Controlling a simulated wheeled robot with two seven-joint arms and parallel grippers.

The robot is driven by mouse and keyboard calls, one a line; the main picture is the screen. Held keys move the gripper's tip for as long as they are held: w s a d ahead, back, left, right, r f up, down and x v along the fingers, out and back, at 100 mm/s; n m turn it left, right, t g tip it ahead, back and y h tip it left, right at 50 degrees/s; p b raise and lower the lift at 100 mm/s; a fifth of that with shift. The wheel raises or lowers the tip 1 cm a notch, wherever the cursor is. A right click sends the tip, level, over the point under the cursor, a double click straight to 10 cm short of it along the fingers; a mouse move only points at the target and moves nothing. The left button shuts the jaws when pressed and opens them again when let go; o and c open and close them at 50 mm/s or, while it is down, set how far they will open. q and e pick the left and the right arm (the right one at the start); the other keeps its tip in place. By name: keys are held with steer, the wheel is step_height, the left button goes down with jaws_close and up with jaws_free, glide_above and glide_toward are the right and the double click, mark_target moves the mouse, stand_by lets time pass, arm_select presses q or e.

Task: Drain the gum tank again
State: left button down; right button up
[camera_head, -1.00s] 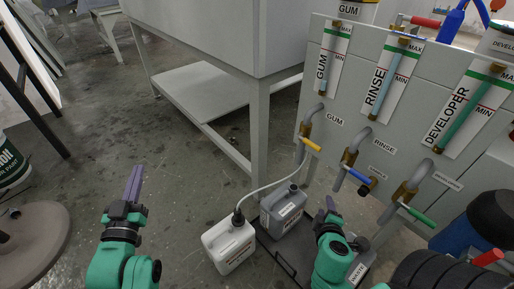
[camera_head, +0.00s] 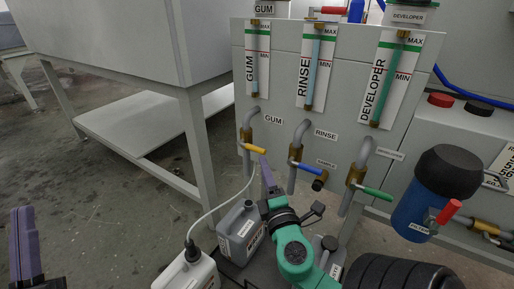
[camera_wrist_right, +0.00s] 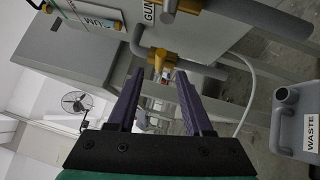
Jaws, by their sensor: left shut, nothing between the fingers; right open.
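The gum valve's yellow handle (camera_head: 254,148) sticks out to the right below the bent GUM pipe (camera_head: 247,118) on the grey panel. My right gripper (camera_head: 265,170) points up just below the handle's right end. In the right wrist view, the open fingers (camera_wrist_right: 158,95) point at the brass and yellow gum valve (camera_wrist_right: 160,62), which shows beyond the tips; I cannot tell whether they touch. The GUM gauge (camera_head: 257,60) is on the panel above. A thin clear hose (camera_head: 222,207) runs down to a white jug (camera_head: 188,272). My left gripper (camera_head: 22,235) is shut and empty at the lower left.
A grey jug (camera_head: 240,230) stands beside the white one, close to my right arm. The blue rinse handle (camera_head: 308,169) and green developer handle (camera_head: 377,194) are to the right. A blue, black-capped canister (camera_head: 436,195) is further right. A grey table (camera_head: 190,120) stands left of the panel.

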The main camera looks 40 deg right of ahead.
mark_target(258, 152)
steer(key=p+x, duration=0.1)
steer(key=x, duration=0.5)
steer(key=shift+r, duration=0.1)
steer(key=shift+x, duration=1.3)
arm_select(q)
step_height(258, 152, down, 10)
steer(key=d+g+y, duration=0.1)
steer(key=g, duration=0.2)
steer(key=shift+w+d+n+y, duration=0.15)
steer(key=shift+w+n+y, duration=0.25)
arm_select(e)
jaws_close()
steer(key=shift+f, duration=0.3)
